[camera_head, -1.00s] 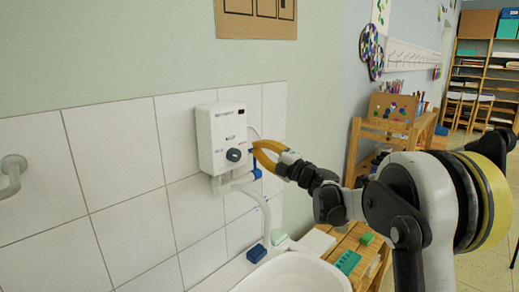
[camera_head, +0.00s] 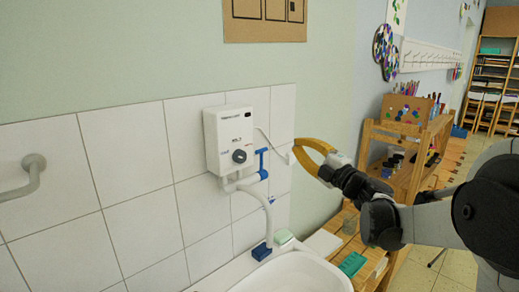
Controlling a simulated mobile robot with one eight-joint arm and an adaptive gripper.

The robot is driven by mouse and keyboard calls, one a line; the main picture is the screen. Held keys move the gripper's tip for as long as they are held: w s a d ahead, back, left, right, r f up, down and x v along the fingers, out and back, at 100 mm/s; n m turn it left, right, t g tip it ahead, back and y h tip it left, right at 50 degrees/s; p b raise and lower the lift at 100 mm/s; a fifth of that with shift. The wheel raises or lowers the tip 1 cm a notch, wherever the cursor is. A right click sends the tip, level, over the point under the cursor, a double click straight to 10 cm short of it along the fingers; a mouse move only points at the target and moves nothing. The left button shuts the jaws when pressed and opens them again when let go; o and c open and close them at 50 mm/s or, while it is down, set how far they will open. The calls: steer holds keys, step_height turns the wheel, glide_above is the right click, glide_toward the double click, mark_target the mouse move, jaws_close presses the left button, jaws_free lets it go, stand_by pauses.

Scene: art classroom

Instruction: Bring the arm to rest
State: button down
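My gripper (camera_head: 306,154) has yellow curved fingers and shows in the head view, right of the white water heater (camera_head: 229,140) on the tiled wall. The fingers look parted, with nothing seen between them. The blue tap handle (camera_head: 262,162) sits between the heater and my gripper, and the gripper appears apart from it. My arm (camera_head: 425,222) stretches from the right edge towards the wall.
A white sink (camera_head: 292,272) lies below the heater, with a blue item (camera_head: 262,252) on its rim. A wooden bench (camera_head: 372,246) stands right of the sink. A wooden shelf (camera_head: 402,150) with art supplies stands behind my arm. A wall rail (camera_head: 30,178) is at left.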

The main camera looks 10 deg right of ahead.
steer(key=s+d+m+h+b, duration=0.2)
steer(key=s+d+m+h, duration=0.4)
steer(key=s+m+h, duration=0.75)
steer(key=s+a+f+m+g+y, duration=0.1)
steer(key=s+a+f+m+g, duration=0.1)
steer(key=s+f, duration=0.5)
steer(key=s+a+f+m+g+y+b, duration=0.1)
steer(key=s+a+f+m+g, duration=0.2)
steer(key=s+f, duration=0.5)
steer(key=s+a+f+m+g+y, duration=0.1)
steer(key=s+a+f+m+g, duration=0.2)
steer(key=s+f, duration=0.5)
steer(key=f+m+g, duration=0.1)
steer(key=g, duration=0.1)
steer(key=shift+f+g+b, duration=0.3)
steer(key=shift+f+b, duration=0.05)
steer(key=shift+m, duration=0.25)
